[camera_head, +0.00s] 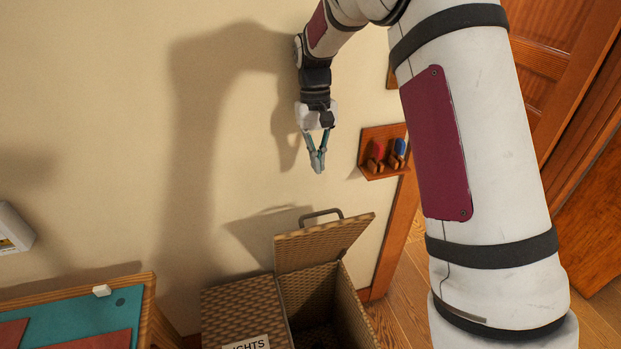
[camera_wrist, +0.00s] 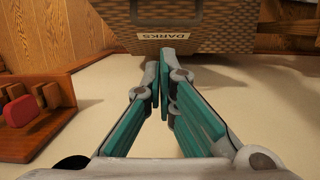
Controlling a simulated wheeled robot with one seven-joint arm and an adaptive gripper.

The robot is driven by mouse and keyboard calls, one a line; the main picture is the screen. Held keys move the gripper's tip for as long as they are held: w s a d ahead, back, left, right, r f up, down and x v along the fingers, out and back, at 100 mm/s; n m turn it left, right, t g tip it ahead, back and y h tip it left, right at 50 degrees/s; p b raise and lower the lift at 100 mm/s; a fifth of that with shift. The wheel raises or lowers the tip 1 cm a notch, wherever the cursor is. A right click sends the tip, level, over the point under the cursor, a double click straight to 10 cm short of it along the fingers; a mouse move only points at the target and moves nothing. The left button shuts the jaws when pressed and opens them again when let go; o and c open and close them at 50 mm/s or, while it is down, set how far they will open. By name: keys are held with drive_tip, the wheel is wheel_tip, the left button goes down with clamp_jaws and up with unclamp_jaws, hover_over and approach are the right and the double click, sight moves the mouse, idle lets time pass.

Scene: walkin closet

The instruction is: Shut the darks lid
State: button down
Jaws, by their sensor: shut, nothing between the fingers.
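The darks lid (camera_head: 322,243) is a woven brown panel on the right half of a wicker hamper (camera_head: 355,315). It stands raised and tilted, with a dark handle (camera_head: 321,213) on its upper edge. In the wrist view a woven face of the darks lid (camera_wrist: 215,30) shows at the top, with a white DARKS label (camera_wrist: 163,36). My gripper (camera_head: 318,168) points down, shut and empty, above the lid and apart from it, near the wall. Its teal fingers also show in the wrist view (camera_wrist: 162,70). The open compartment's inside is dark.
The left lid with a LIGHTS label (camera_head: 246,344) lies shut beside the open half. A small wooden wall shelf (camera_head: 383,170) with red and blue items is right of my gripper. A teal-topped table (camera_head: 115,305) stands at lower left.

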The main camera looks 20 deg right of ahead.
drive_tip(key=p+x, duration=0.1)
drive_tip(key=x, duration=0.8)
drive_tip(key=shift+f+p, duration=0.3)
drive_tip(key=shift+s+d, duration=0.1)
drive_tip(key=shift+s, duration=0.05)
